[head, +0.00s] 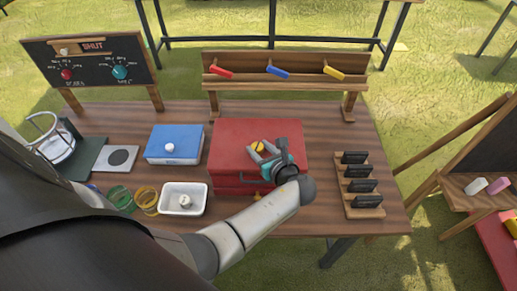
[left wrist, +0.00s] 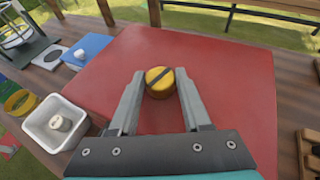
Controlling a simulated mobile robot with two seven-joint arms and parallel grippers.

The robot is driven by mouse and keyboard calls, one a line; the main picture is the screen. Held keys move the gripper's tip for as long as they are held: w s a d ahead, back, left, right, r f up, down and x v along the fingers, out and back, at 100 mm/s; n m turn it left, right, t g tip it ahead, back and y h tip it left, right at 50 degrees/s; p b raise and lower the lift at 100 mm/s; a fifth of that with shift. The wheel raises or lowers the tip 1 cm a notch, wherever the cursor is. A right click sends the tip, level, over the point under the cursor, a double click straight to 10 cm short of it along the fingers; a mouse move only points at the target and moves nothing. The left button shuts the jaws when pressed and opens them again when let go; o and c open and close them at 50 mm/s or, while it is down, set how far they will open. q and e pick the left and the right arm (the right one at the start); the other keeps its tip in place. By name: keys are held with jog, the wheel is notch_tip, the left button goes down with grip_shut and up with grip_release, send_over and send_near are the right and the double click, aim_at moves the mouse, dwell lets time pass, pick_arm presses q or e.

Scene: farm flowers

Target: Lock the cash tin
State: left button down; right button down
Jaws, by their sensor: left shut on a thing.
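The red cash tin (head: 228,140) stands shut in the middle of the wooden table, and its red lid (left wrist: 225,75) fills much of the left wrist view. A round yellow knob (head: 258,146) with a dark bar across it sits on the lid; it also shows in the left wrist view (left wrist: 158,76). My left gripper (head: 262,152) points down at the lid and is shut on the yellow knob, one finger on each side. A small yellow piece shows low at the tin's front, partly behind my arm. My right gripper is not in view.
A blue box (head: 178,137) and a white dish (head: 196,205) holding a pale knob stand left of the tin. A rack of dark slabs (head: 345,186) stands right. A shelf (head: 290,85) with coloured handles and a chalkboard (head: 100,52) reading "SHUT" stand behind.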

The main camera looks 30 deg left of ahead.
pick_arm(q)
jog(key=shift+w+d+n+g+y+b, duration=0.15)
jog(key=shift+n+g+y+b, duration=0.3)
jog(key=shift+n+g, duration=0.45)
jog(key=shift+w+a+n+g+y+b, duration=0.1)
jog(key=shift+n+g+y+b, duration=0.35)
jog(key=shift+n+g, duration=0.65)
jog(key=shift+g, duration=0.1)
jog(key=shift+c, duration=1.8)
grip_release()
